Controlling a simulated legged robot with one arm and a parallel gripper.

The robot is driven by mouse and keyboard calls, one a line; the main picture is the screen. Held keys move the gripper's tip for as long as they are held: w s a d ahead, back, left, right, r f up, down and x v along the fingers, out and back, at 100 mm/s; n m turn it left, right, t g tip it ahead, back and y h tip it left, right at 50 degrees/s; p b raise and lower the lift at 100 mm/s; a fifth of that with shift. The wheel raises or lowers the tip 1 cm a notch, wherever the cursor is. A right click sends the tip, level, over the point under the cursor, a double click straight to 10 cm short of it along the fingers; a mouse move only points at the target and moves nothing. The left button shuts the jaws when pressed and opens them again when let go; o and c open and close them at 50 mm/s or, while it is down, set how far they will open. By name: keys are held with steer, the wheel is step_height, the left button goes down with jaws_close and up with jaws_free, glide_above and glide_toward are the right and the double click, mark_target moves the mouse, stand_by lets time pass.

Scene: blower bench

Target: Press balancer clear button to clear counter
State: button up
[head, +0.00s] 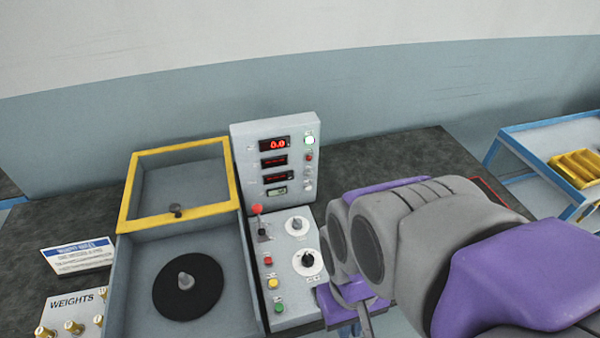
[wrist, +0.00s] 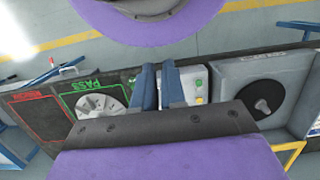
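The balancer's upright panel (head: 240,150) stands at the back centre with several displays. The top display (head: 275,144) reads 0.0 in red; a small greenish display (head: 276,191) sits lowest. A column of small buttons runs down its right side: a lit white-green one (head: 310,140), a red one (head: 309,157) and pale ones below. Their labels are too small to read, so I cannot tell which is clear. My gripper (wrist: 160,88) points down over the bench right of the control box; its fingers are close together with a thin gap. The arm mostly hides it in the head view.
The lower control box (head: 277,262) has a red-knobbed lever (head: 257,210), two dials and red, yellow and green buttons. The balancer tub (head: 230,270) with a yellow-framed lid (head: 180,145) is left. A grey wheel (wrist: 100,105) lies in the green PASS area. A blue-framed cart (head: 510,150) stands right.

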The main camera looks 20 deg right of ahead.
jaws_close()
stand_by(1.2)
